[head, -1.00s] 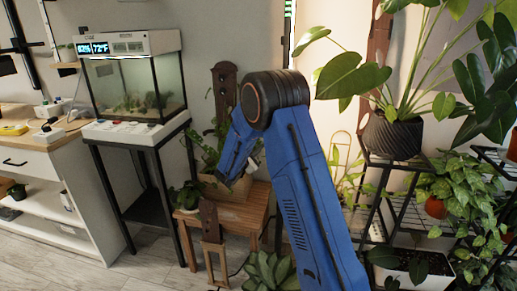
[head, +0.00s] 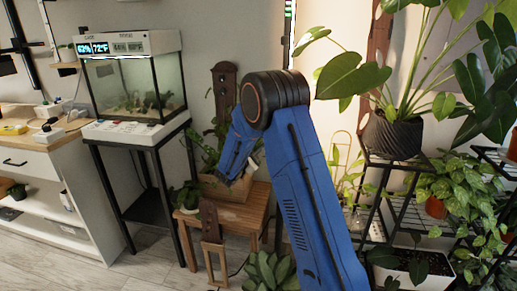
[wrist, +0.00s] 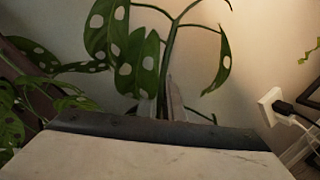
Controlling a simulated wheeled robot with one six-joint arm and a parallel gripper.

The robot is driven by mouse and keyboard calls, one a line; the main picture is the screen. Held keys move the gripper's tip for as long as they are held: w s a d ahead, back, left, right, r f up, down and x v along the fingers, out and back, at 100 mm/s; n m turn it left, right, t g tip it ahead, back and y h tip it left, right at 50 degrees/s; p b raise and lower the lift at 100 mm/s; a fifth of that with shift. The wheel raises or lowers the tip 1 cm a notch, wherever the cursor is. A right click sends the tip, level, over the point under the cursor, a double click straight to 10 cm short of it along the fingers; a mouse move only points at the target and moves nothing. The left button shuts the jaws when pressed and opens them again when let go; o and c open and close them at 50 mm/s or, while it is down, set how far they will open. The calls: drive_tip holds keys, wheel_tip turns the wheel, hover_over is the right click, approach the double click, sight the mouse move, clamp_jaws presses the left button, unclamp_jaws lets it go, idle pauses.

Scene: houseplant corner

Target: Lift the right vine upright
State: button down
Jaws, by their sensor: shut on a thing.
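In the wrist view a green vine with holed leaves (wrist: 146,62) stands upright at the centre, and its stem runs down to my gripper (wrist: 175,105). My gripper is shut on this vine, which I take as the right one; the exact contact is small and partly hidden. More holed leaves of another vine (wrist: 12,105) hang low at the left. In the head view vine leaves (head: 208,153) rise behind and beside my blue arm, above a wooden planter box (head: 232,190) on a small wooden table (head: 236,217).
A glass tank (head: 135,90) stands on a black stand at the left. A plant shelf (head: 405,212) with several pots is at the right. A small potted plant (head: 189,196) shares the wooden table. A white socket with a plug (wrist: 277,106) is on the wall.

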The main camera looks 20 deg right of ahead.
drive_tip(key=shift+a, duration=0.1)
idle(0.4)
drive_tip(key=w+a+r+n+t, duration=0.1)
drive_tip(key=w+a+r+n, duration=0.3)
drive_tip(key=a+n, duration=0.1)
drive_tip(key=shift+a+r+n+h, duration=0.4)
drive_tip(key=shift+n, duration=0.3)
drive_tip(key=c, duration=1.9)
unclamp_jaws()
